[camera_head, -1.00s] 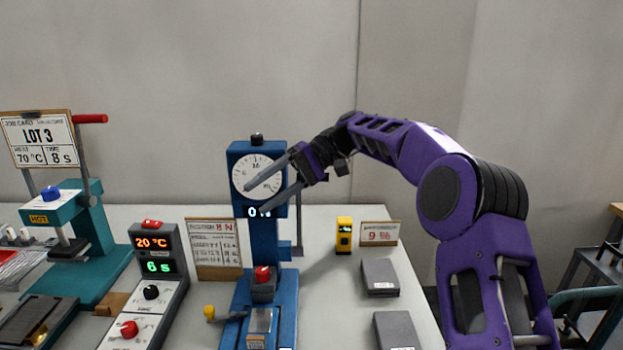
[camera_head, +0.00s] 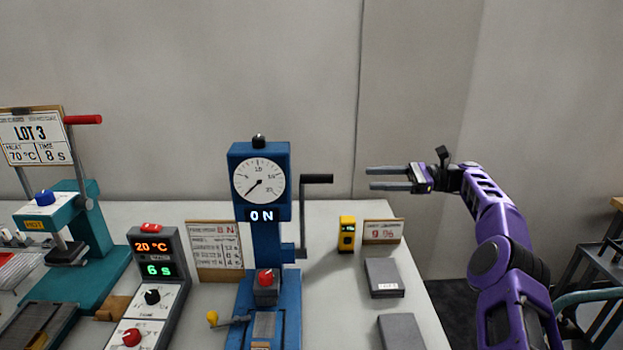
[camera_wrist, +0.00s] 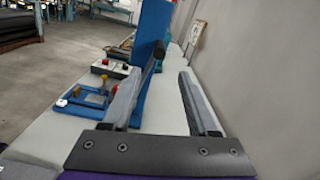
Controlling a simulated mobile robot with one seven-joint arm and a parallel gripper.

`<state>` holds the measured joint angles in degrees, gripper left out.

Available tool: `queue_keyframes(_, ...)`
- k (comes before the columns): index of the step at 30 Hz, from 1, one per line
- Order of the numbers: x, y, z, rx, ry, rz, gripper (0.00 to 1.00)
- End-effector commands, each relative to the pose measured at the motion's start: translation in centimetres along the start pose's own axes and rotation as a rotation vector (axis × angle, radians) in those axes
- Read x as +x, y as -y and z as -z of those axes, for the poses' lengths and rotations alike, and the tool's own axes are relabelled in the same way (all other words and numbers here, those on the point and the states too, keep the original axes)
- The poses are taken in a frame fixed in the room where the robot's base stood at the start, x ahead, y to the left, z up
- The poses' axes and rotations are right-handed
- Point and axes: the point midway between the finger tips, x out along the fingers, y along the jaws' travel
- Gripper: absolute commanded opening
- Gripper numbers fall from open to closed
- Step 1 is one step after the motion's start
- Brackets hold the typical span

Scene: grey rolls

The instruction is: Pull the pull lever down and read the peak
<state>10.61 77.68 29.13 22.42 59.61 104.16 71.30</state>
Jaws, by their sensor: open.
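The blue pull tester (camera_head: 261,240) stands upright on the bench, with a round white dial (camera_head: 258,181) and a display reading 0 N. The pull lever (camera_head: 303,215) is a dark upright rod at the tester's right side, with a black handle (camera_head: 317,179) at its top pointing right. My gripper (camera_head: 369,178) is open and empty to the right of the handle, at about its height, with a gap between in the head view. In the wrist view my fingers (camera_wrist: 165,76) are spread, and the blue tester (camera_wrist: 152,25) is ahead, partly hidden by the left finger.
A yellow device (camera_head: 346,235), a small card (camera_head: 383,231) and grey blocks (camera_head: 384,278) lie right of the tester. A control box (camera_head: 155,270) and a teal press (camera_head: 85,240) stand to the left. The wall is behind.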

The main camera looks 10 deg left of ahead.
Motion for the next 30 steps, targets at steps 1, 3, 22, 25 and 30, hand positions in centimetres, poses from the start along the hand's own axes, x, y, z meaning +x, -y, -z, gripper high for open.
queue_keyframes(1, 0.4, 0.0, 0.0, 0.001, 0.000, -0.002, 0.59)
queue_keyframes(3, 1.1, 0.0, 0.0, 0.000, 0.000, -0.003, 0.59)
queue_keyframes(22, 12.8, -0.2, 0.0, -0.002, -0.002, -0.006, 0.59)
queue_keyframes(25, 14.5, -0.2, 0.0, -0.001, -0.001, -0.004, 0.59)
queue_keyframes(30, 16.2, -0.1, 0.0, -0.002, -0.002, -0.003, 0.59)
